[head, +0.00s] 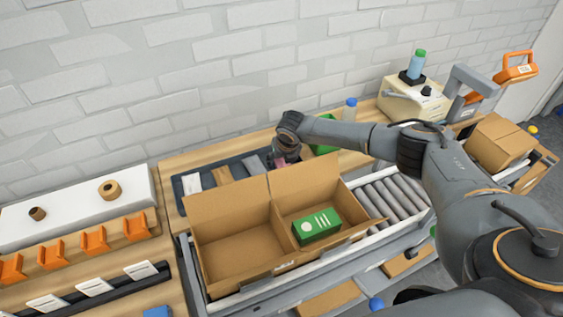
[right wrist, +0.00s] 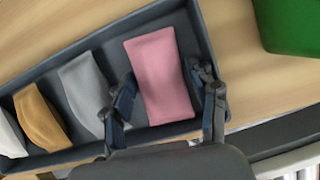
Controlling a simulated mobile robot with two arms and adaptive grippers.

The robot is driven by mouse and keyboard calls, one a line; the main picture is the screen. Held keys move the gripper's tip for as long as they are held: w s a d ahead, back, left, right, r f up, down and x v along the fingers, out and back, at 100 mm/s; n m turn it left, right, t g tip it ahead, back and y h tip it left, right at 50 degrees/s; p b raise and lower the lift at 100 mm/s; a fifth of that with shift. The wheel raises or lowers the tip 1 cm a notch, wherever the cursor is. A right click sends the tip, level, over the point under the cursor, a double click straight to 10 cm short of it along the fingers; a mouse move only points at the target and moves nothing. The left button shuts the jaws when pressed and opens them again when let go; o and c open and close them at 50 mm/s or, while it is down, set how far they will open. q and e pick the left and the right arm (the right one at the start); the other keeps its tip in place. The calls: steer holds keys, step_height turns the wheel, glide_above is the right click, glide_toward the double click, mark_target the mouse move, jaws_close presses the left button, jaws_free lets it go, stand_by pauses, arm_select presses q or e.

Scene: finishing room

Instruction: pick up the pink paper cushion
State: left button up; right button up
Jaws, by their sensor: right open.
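The pink paper cushion (right wrist: 160,75) lies in the right end of a dark grey tray (right wrist: 140,14), as the right wrist view shows. In the head view only a small pink patch (head: 281,161) shows beneath my right gripper (head: 284,158). My right gripper (right wrist: 165,105) is open, with one finger on each side of the near half of the cushion. I cannot tell whether the fingers touch it. My left gripper is in neither view.
In the tray beside the cushion are a grey (right wrist: 84,85), a tan (right wrist: 40,116) and a white cushion (right wrist: 10,135). A green bin (right wrist: 290,25) stands right of the tray. An open cardboard box (head: 235,250) holding a green box (head: 316,226) stands in front, near the rollers (head: 390,198).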

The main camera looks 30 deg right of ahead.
stand_by(0.3)
steer(key=shift+s, duration=0.1)
steer(key=c, duration=0.6)
